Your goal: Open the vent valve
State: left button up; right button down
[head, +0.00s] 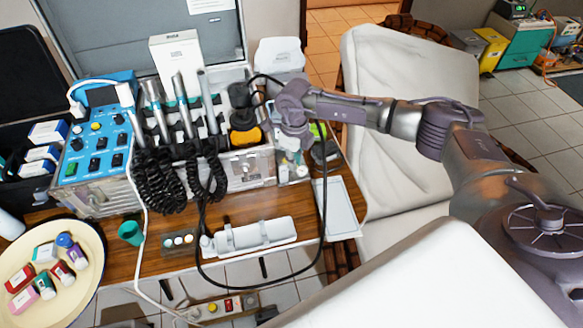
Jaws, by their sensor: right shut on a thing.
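My right arm comes in from the right and its wrist ends beside the right end of the metal dental case (215,168). The dark part left of this wrist seems to be my right gripper (243,118), shut at the case. An orange-yellow part (249,137) shows at its lower end; I cannot tell whether this is the vent valve or something near it. The gripper and wrist hide the case's right end, and I cannot make out the valve for sure. My left gripper is not in view.
Handpieces (182,105) with coiled black cords stand left of the gripper, by the blue control panel (97,140). A black cable (324,215) loops over the table front. A white tray (337,208) lies right. A padded chair (385,160) stands under my arm.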

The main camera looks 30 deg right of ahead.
jog(key=shift+w+d+n+b, duration=0.35)
jog(key=shift+n+b, duration=0.65)
jog(key=shift+n, duration=0.25)
jog(key=shift+w+d+n+b, duration=0.3)
jog(key=shift+n+b, duration=0.75)
jog(key=shift+n, duration=0.25)
jog(key=shift+w+d+n+b, duration=0.25)
jog(key=shift+w+n+b, duration=0.1)
jog(key=shift+n+b, duration=0.8)
jog(key=shift+r, duration=0.15)
jog(key=c, duration=1.2)
grip_release()
notch_tip(320, 180, up, 12)
jog(key=shift+f, duration=0.1)
